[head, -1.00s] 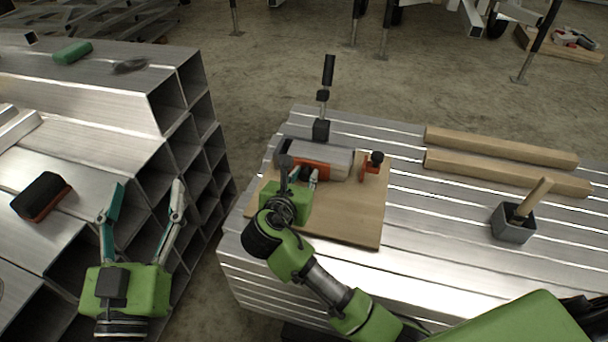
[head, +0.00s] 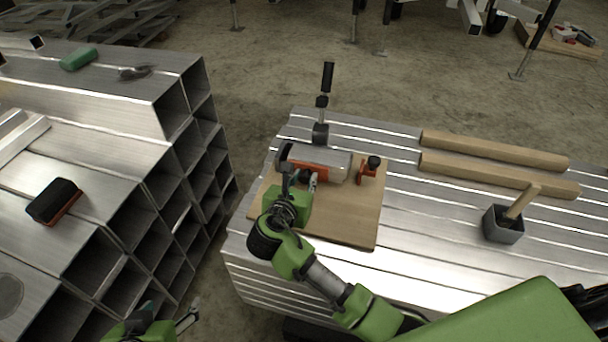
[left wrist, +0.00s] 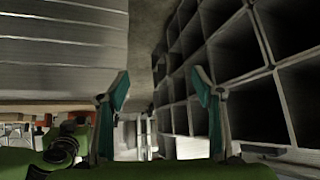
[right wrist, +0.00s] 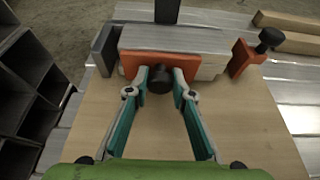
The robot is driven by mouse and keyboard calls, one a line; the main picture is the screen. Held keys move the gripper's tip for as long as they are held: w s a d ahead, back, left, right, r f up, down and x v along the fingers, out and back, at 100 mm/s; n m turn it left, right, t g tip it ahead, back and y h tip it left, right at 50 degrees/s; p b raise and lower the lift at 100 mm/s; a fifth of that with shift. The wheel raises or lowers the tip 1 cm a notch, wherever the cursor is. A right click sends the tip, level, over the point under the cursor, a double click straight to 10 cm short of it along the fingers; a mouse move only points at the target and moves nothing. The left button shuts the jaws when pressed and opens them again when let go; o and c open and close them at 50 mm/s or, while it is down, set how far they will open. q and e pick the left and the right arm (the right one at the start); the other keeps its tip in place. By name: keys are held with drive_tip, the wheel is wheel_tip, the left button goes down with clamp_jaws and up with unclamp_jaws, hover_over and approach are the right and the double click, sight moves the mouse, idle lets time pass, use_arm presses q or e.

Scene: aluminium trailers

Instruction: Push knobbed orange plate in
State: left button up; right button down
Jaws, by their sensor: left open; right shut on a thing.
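The orange plate (head: 318,170) stands along the near side of a grey metal block (head: 335,160) on a wooden board (head: 350,228). In the right wrist view, the orange plate (right wrist: 205,66) has a black knob (right wrist: 159,79) on its front. My right gripper (head: 301,179) is shut on this knob, with its fingertips (right wrist: 162,78) either side of it. The fingers partly cover the plate, and any gap behind it is hard to judge. My left gripper (left wrist: 160,90) is open and empty, low at the bottom edge of the head view and partly cut off.
An orange bracket with a black knob (head: 367,170) stands right of the block. A black-handled upright clamp (head: 325,100) is behind it. Two wooden bars (head: 495,150) and a grey box (head: 503,226) lie right. Stacked aluminium tubes (head: 90,190) carry a black-and-red brush (head: 54,201).

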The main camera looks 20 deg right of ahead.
drive_tip(key=shift+w+d+r+p, duration=0.1)
drive_tip(key=shift+w+r+p, duration=0.1)
drive_tip(key=shift+p, duration=0.1)
use_arm(q)
drive_tip(key=s, duration=0.1)
drive_tip(key=s+a+f+g, duration=0.1)
drive_tip(key=s, duration=0.1)
drive_tip(key=s+f+g, duration=0.1)
drive_tip(key=shift+s+a+f+y, duration=0.15)
drive_tip(key=shift+s+a+y, duration=0.15)
drive_tip(key=shift+s, duration=0.1)
use_arm(e)
drive_tip(key=c, duration=1.7)
unclamp_jaws()
use_arm(q)
drive_tip(key=shift+w, duration=0.1)
use_arm(e)
drive_tip(key=shift+s+f, duration=0.1)
drive_tip(key=shift+s, duration=0.1)
drive_tip(key=shift+s+a, duration=0.25)
drive_tip(key=shift+a, duration=0.05)
drive_tip(key=v, duration=1.1)
